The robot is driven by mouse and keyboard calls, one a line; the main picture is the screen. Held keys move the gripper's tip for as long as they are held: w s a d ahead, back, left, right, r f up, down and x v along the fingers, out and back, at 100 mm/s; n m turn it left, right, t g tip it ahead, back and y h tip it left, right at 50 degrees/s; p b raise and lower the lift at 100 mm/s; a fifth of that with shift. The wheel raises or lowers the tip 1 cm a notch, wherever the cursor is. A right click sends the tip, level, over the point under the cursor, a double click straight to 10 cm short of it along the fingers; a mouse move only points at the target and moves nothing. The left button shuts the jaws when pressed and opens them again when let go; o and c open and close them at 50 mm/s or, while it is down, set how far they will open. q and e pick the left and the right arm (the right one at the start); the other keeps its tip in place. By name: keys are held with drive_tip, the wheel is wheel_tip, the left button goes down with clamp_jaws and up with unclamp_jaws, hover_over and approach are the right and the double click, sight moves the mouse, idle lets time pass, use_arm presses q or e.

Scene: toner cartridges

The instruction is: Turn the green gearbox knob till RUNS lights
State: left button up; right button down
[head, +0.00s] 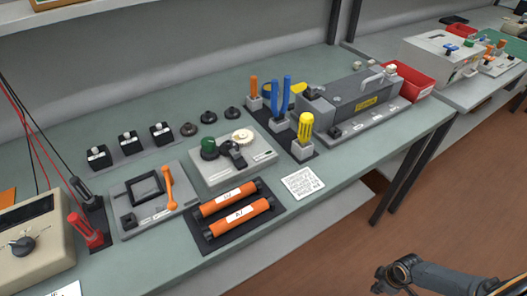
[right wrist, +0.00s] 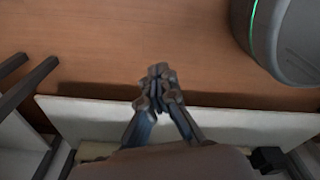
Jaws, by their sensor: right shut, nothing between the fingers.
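The green knob (head: 208,149) stands at the left on top of a light grey box (head: 215,178), which I take as the gearbox, in the middle of the bench. A cream round disc (head: 242,136) and a black part sit beside the knob. A small label shows on the box; I cannot read it, and I see no light clearly lit. My right gripper (head: 381,281) is at the bottom right of the head view, over the floor, well away from the knob. In the right wrist view its fingers (right wrist: 158,82) are together and empty. My left gripper is not in view.
Two orange cartridges (head: 235,201) lie in a black tray in front of the box. A screwdriver rack with a yellow handle (head: 305,127) stands to its right. A fixture with an orange lever (head: 169,187) is to its left. A white printed card (head: 303,182) lies near the front edge.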

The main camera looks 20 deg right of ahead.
drive_tip(key=s+a+m+p, duration=0.5)
drive_tip(key=s+a+p, duration=0.8)
drive_tip(key=s+a, duration=0.4)
drive_tip(key=shift+s+a+m+p, duration=0.3)
drive_tip(key=shift+s+a, duration=0.1)
drive_tip(key=shift+a, duration=1.85)
idle(1.7)
